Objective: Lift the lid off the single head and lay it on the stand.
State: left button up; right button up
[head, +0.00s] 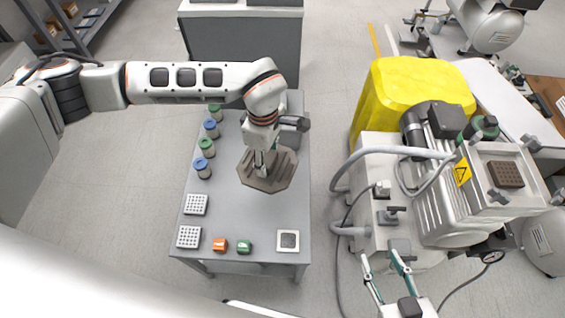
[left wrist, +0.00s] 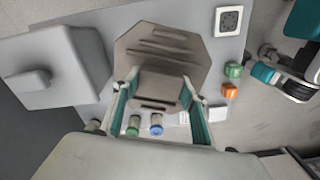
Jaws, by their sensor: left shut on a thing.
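My left gripper (head: 262,172) is over the grey table, with its fingers shut on a brown block that seems to be the lid (left wrist: 160,87). The block lies against a brown, slotted, eight-sided stand (left wrist: 135,50), which also shows in the head view (head: 277,181). I cannot tell whether the block rests fully on it. The compressor's pale head (head: 485,206) is at the right, with a brown grid on its top. My right gripper (head: 380,256) is open and empty beside the compressor's lower front.
The table (head: 225,222) also bears several blue- and green-capped jars (head: 203,168), white trays (head: 189,237), an orange block (head: 220,244) and a green block (head: 244,247). A grey box with a knob (left wrist: 55,70) is close beside the stand.

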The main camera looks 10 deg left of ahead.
aim_at(278, 162)
pick_arm(q)
jog(key=f+n, duration=0.1)
jog(key=d+f+n+b, duration=0.1)
jog(key=f, duration=0.1)
jog(key=w+d+f+n+b, duration=0.1)
jog(key=f, duration=0.1)
jog(key=shift+d+f, duration=0.2)
jog(key=shift+w+d+f+n, duration=0.15)
jog(key=shift+f+n, duration=0.05)
jog(key=shift+n, duration=0.2)
jog(key=shift+f+b, duration=1.05)
jog(key=shift+f, duration=0.25)
notch_tip(278, 162, down, 2)
jog(key=shift+f+b, duration=0.1)
jog(key=shift+b, duration=0.7)
jog(key=shift+f, duration=0.5)
pick_arm(e)
jog(key=a, duration=0.1)
jog(key=a+m, duration=0.1)
jog(key=a, duration=0.1)
jog(key=shift+w+t+y, duration=0.2)
jog(key=shift+t+y, duration=0.1)
jog(key=shift+y, duration=0.1)
